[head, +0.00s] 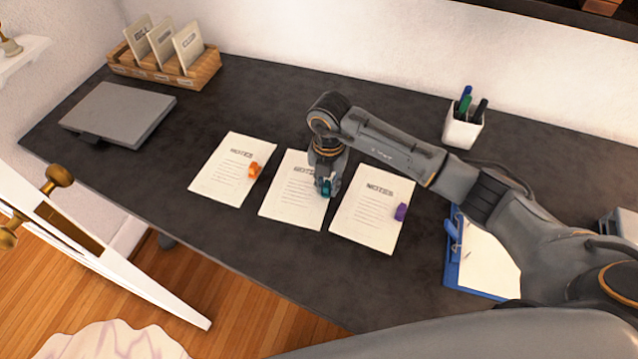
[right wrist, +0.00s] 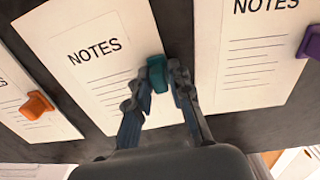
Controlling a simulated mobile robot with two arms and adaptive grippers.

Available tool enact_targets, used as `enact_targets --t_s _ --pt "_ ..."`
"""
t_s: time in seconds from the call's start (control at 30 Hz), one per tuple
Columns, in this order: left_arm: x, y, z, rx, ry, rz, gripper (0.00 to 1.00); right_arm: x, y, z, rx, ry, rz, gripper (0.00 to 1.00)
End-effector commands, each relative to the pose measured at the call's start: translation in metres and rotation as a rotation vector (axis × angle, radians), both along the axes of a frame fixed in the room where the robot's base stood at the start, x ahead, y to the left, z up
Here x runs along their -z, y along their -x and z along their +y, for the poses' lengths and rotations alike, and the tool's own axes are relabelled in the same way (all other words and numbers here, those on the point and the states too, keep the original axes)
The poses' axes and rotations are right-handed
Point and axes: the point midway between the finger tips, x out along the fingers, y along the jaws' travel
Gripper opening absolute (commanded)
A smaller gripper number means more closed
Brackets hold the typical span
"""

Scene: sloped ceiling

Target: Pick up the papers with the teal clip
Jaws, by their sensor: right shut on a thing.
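Three paper sets headed NOTES lie in a row on the dark desk. The middle papers (head: 287,203) carry a teal clip (head: 325,188) near their right edge. My right gripper (head: 327,187) is over that edge, shut on the teal clip. In the right wrist view the teal clip (right wrist: 157,74) sits between the two fingertips, and the middle papers (right wrist: 95,60) appear flat on the desk. Papers with an orange clip (head: 254,170) lie to the left and papers with a purple clip (head: 401,212) to the right. My left gripper is not in view.
A wooden rack (head: 205,72) with upright cards and a grey closed laptop-like slab (head: 118,112) are at the left. A white pen cup (head: 462,130) stands at the back. A blue clipboard (head: 452,275) lies at the right. The desk's front middle is clear.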

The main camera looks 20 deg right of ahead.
Motion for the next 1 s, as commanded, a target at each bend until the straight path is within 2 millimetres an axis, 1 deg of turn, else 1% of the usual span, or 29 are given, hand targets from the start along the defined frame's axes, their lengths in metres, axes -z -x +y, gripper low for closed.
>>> enact_targets --t_s 0.17,0.27,0.37,0.5,0.53,0.6,0.67,0.7,0.8,0.9,1.0 --pt "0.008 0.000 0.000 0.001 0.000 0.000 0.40 -0.014 -0.002 0.000 -0.001 -0.001 -0.006 0.00" --pt "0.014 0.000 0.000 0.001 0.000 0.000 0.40 -0.031 -0.001 0.001 -0.002 -0.001 -0.008 0.00" --pt "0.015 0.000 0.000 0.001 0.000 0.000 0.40 -0.052 0.017 0.008 -0.007 -0.003 -0.007 0.00" --pt "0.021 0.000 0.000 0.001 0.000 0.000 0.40 -0.086 0.043 0.019 -0.007 -0.003 -0.009 0.00" --pt "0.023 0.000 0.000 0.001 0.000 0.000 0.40 -0.092 0.050 0.021 -0.008 -0.002 -0.008 0.00" --pt "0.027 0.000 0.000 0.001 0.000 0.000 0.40 -0.097 0.069 0.029 -0.009 -0.002 -0.006 0.00" --pt "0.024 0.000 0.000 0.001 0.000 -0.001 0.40 -0.107 0.081 0.034 -0.007 -0.001 -0.008 0.00" --pt "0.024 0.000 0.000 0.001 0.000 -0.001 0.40 -0.111 0.089 0.037 -0.006 0.000 -0.007 0.00" --pt "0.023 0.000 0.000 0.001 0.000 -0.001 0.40 -0.119 0.106 0.044 -0.006 0.001 -0.007 0.00" --pt "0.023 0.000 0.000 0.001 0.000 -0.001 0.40 -0.124 0.118 0.049 -0.004 -0.001 -0.005 0.00" --pt "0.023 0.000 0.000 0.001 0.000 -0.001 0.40 -0.127 0.125 0.052 -0.002 -0.001 -0.004 0.00"
